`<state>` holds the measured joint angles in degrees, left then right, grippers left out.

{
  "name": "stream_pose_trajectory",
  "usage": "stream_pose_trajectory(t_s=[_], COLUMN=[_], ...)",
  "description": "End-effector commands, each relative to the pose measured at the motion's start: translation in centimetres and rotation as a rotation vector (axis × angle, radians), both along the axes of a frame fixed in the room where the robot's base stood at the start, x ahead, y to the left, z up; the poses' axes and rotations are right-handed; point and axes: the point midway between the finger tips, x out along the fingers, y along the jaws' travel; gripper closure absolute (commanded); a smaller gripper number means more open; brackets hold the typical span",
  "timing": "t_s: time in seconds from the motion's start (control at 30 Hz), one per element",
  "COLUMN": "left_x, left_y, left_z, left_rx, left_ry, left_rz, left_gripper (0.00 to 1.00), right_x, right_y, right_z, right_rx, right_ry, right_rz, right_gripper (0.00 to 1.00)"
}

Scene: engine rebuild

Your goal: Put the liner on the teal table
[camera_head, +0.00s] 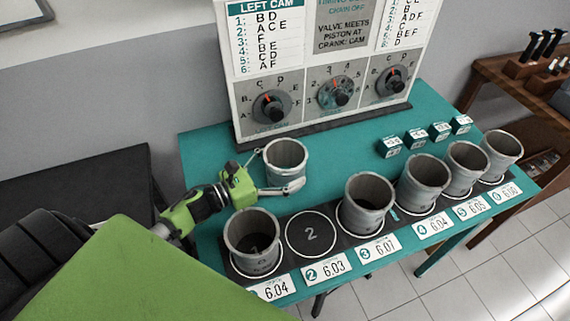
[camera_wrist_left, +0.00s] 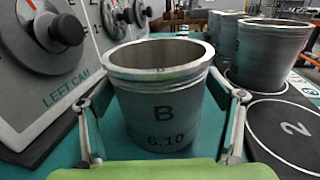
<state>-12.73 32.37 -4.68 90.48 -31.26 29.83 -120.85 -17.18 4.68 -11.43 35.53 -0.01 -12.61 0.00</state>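The grey metal liner (camera_head: 285,152) stands upright on, or just over, the teal table (camera_head: 215,150), behind the black strip of numbered places. In the left wrist view the liner (camera_wrist_left: 160,95) is marked "B" and "6.10". My left gripper (camera_head: 277,172) has its fingers spread on either side of this liner. In the left wrist view the fingertips are close to its wall on both sides, and whether they press on it is unclear. The liner's base is partly hidden by a finger in the head view. My right gripper is out of view.
Several other liners stand on the black strip, at place 1 (camera_head: 252,243), place 3 (camera_head: 367,203) and further right. Place 2 (camera_head: 311,234) is empty. A panel with dials (camera_head: 315,85) stands behind. Small teal blocks (camera_head: 416,138) sit at the back right.

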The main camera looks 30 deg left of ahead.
Motion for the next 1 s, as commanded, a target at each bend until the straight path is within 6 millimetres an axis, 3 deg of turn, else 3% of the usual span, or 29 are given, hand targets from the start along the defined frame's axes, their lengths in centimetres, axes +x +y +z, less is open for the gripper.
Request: stream_pose_trajectory(t_s=[0.4,0.8,1.0], left_x=[0.0,-5.3,-6.4], left_y=[0.0,3.1,3.8], left_z=[0.5,0.2,0.3], left_rx=[0.0,0.0,-0.001], left_ry=[0.0,0.002,-0.001], left_rz=[0.0,0.002,0.0], left_gripper=[0.11,0.11,0.11], right_x=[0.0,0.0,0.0], right_y=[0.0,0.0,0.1], right_z=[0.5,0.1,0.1], right_rx=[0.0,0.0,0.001], right_ry=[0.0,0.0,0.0], right_rz=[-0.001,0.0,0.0], right_gripper=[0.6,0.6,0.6])
